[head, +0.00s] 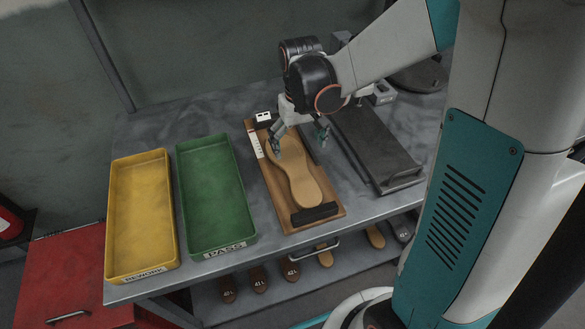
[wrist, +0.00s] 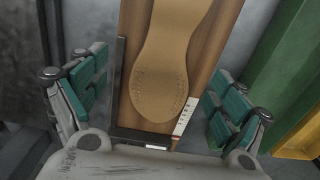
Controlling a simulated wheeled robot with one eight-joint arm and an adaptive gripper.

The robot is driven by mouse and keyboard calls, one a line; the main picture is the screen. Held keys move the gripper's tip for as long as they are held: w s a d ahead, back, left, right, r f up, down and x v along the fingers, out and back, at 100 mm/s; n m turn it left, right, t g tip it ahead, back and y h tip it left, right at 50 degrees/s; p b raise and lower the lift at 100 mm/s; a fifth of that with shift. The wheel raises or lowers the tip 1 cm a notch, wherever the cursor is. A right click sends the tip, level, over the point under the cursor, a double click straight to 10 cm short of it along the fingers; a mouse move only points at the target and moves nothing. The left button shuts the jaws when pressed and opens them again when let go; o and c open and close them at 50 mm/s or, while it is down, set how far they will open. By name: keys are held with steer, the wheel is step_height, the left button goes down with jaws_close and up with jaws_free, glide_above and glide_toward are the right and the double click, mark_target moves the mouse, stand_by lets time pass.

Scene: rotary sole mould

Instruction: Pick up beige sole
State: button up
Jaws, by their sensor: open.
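The beige sole (head: 296,174) lies flat on a wooden board on the table in the head view. In the wrist view the sole (wrist: 163,70) runs up from the middle, its rounded end nearest me. My gripper (head: 298,144) is over the far end of the sole in the head view. In the wrist view its teal fingers (wrist: 158,100) are spread wide, one on each side of the sole's rounded end, with nothing between them held. The far end of the sole is partly hidden by my gripper in the head view.
The wooden board (head: 272,190) has a black block (head: 315,213) at its near end. Left of it stand an empty green PASS tray (head: 248,215) and an empty yellow REWORK tray (head: 173,235). A dark flat plate (head: 372,150) is at the right.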

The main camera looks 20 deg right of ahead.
mark_target(296, 167)
steer(key=f+b, duration=0.1)
steer(key=f, duration=0.1)
steer(key=f+b, duration=0.1)
steer(key=f, duration=0.2)
steer(key=f+b, duration=0.1)
steer(key=f, duration=0.1)
steer(key=shift+s+a+f, duration=0.15)
steer(key=shift+a+f, duration=0.2)
steer(key=shift+a, duration=0.05)
steer(key=shift+r, duration=0.1)
steer(key=c, duration=1.4)
steer(key=shift+r, duration=0.15)
